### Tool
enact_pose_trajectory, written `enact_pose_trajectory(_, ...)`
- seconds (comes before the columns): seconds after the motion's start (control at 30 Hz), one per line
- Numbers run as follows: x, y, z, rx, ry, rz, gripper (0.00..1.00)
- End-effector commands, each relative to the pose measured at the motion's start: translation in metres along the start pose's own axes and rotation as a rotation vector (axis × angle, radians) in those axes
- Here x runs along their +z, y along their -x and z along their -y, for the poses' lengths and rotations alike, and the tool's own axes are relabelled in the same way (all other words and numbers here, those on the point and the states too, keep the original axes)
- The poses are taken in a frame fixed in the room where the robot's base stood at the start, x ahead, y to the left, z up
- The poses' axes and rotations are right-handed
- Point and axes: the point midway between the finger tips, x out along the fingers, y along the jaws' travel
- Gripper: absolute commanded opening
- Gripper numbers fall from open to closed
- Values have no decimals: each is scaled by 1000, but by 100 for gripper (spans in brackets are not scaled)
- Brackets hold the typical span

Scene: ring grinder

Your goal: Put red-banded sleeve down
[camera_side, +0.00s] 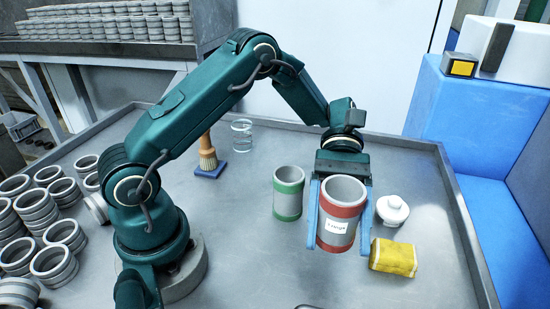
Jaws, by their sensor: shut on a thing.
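The red-banded sleeve (339,232) is a grey hollow cylinder with a red band near its top, another near its bottom, and a white label between them. My gripper (339,243) is shut on it, with one blue finger on each side. The sleeve is upright with its open end up. I cannot tell whether its base touches the metal table (240,265) or hangs just above it. A green-banded sleeve (288,193) stands upright just left of my gripper.
A yellow packet (393,257) and a white lidded pot (393,211) are close on the right. A brush (207,155) and a clear glass (242,135) stand behind. Several grey rings (53,262) crowd the left. The table's front middle is mostly clear. A raised rim (466,235) edges the right side.

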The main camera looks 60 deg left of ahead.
Motion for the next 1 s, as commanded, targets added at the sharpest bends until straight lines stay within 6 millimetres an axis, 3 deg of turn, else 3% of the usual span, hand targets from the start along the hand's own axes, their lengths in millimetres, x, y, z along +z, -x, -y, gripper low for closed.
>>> enact_pose_trajectory(0.17,-10,3,-3,41,17,2,17)
enact_pose_trajectory(0.7,-58,-18,-3,36,14,2,17)
enact_pose_trajectory(1.0,-68,-22,-3,36,12,0,17)
